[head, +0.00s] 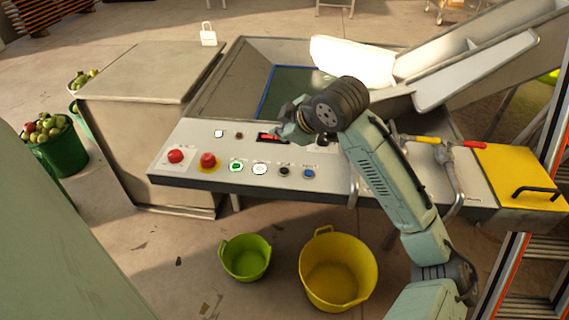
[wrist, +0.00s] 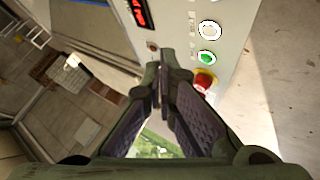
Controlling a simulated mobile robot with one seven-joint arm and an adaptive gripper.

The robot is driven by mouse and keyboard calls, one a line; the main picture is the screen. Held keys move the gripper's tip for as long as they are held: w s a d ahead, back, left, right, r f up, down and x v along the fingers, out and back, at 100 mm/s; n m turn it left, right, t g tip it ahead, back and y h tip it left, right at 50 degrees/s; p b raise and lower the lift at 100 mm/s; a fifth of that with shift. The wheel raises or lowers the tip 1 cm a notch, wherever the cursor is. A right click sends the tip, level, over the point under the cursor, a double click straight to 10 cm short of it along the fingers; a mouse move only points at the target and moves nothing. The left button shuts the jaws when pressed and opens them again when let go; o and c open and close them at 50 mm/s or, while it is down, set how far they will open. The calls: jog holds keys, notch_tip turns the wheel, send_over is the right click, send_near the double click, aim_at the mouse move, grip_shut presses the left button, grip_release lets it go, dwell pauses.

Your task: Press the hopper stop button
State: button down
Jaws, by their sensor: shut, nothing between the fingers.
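The sloped control panel (head: 190,140) carries a row of buttons along its front edge. From the left they are a red button (head: 175,156), a red mushroom button on a yellow ring (head: 208,160), a green one (head: 236,167), a white one (head: 260,169), a black one (head: 284,172) and a blue one (head: 309,174). The labels are too small to read, so I cannot tell which is the hopper stop. My gripper (head: 285,132) is shut and empty above the panel, near the red display (head: 268,137). In the wrist view its fingertips (wrist: 159,82) partly cover the panel beside the yellow-ringed red button (wrist: 203,81).
A yellow lid with a black handle (head: 520,175) is at the panel's right. Green (head: 245,258) and yellow (head: 338,272) tubs are on the floor in front. A metal cabinet (head: 150,75) stands behind left.

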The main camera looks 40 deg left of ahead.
aim_at(282, 172)
notch_tip(282, 172, down, 9)
jog(key=b, duration=0.7)
jog(key=shift+r, duration=0.1)
dwell(1.4)
jog(key=shift+f+b, duration=0.35)
jog(key=shift+f, duration=0.45)
dwell(0.4)
jog(key=shift+r, duration=0.1)
jog(key=shift+r+p, duration=0.45)
jog(key=shift+r, duration=0.25)
